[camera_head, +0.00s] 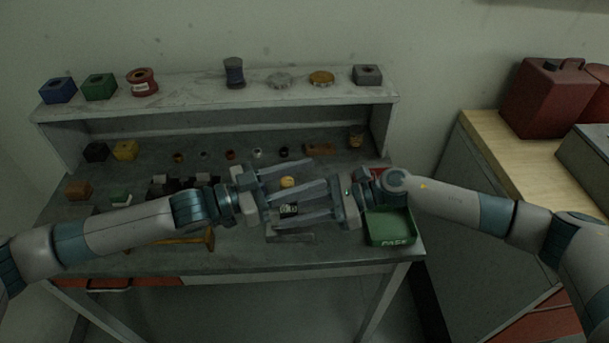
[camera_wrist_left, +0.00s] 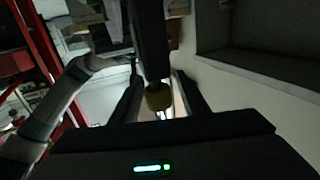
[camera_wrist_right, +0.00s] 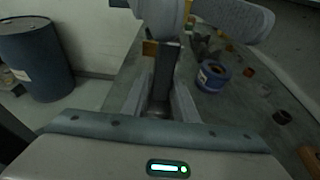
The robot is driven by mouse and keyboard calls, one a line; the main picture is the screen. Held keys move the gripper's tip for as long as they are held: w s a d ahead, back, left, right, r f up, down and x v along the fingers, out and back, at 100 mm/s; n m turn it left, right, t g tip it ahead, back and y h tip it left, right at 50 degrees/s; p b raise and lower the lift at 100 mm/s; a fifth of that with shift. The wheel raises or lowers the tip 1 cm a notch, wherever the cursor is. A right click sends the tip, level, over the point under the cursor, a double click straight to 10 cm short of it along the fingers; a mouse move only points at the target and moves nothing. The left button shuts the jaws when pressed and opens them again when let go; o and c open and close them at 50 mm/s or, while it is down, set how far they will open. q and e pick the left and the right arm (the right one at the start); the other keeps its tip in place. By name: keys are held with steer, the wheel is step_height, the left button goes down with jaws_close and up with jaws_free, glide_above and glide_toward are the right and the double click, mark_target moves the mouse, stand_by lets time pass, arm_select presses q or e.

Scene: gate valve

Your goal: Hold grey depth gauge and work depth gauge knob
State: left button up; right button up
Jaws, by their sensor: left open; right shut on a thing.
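The grey depth gauge is held up between my two grippers, partly covered by their fingers. Its dark display part (camera_head: 289,210) and yellow knob (camera_head: 287,182) show in the head view. My right gripper (camera_head: 275,212) is shut on the gauge; in the right wrist view the gauge's dark bar (camera_wrist_right: 165,75) runs between its fingers. My left gripper (camera_head: 316,188) is open, its fingers pointing right and overlapping the gauge area. In the left wrist view the knob (camera_wrist_left: 158,97) sits between the spread fingers, at the end of a dark bar. I cannot tell whether they touch it.
A green bin (camera_head: 390,228) stands at the workbench's right front. A raised shelf (camera_head: 200,98) with several blocks and spools runs along the back. Several small parts and a hammer (camera_head: 210,238) lie on the bench. A blue roll (camera_wrist_right: 212,76) shows in the right wrist view.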

arm_select(q)
jaws_close()
steer(key=shift+w+n+t+y, duration=0.1)
steer(key=shift+n+t+y, duration=0.4)
steer(key=shift+n+t, duration=0.45)
steer(key=shift+w+a+t, duration=0.1)
steer(key=shift+w+t, duration=0.1)
steer(key=shift+t, duration=0.45)
jaws_free()
steer(key=shift+a, duration=0.1)
steer(key=v, duration=1.2)
steer(key=shift+r, duration=0.25)
